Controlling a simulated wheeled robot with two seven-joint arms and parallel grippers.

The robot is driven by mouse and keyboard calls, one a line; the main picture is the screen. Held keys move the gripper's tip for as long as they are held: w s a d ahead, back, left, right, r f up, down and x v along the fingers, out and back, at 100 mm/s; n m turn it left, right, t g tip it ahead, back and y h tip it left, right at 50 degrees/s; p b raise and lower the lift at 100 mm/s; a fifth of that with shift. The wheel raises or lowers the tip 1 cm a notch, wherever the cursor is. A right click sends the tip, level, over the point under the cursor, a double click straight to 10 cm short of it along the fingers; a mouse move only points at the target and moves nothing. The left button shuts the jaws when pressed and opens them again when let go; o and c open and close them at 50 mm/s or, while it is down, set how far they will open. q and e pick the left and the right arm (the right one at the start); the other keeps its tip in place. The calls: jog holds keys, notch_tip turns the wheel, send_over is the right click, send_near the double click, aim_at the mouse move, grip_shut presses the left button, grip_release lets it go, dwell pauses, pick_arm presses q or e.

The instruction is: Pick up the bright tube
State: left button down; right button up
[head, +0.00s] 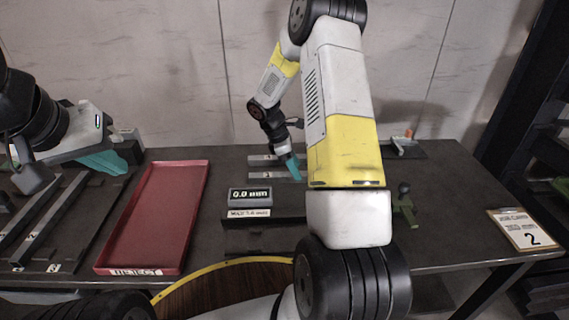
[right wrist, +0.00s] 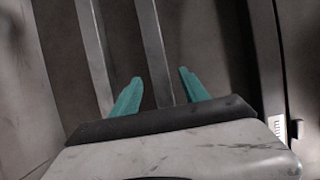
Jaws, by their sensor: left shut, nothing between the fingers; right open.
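Two grey tubes lie on the dark table near the middle in the head view, a rear tube (head: 262,158) and a front tube (head: 262,175). Both also show in the right wrist view, one at left (right wrist: 93,45) and one in the middle (right wrist: 154,45). I cannot tell for sure which is the bright one. My right gripper (head: 293,167) is open above them; in the right wrist view its teal fingers (right wrist: 160,85) stand on either side of the middle tube, not visibly touching it. My left gripper (head: 108,162) is shut and empty at the left.
A red tray (head: 155,222) lies left of centre. A display reading 0.0 mm (head: 250,197) stands on the table near the front tube. Labelled rails with long bars (head: 52,222) are at far left. A card marked 2 (head: 522,231) is at the right edge.

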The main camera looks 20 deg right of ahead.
jog(key=shift+x, duration=1.05)
grip_shut()
dwell(0.5)
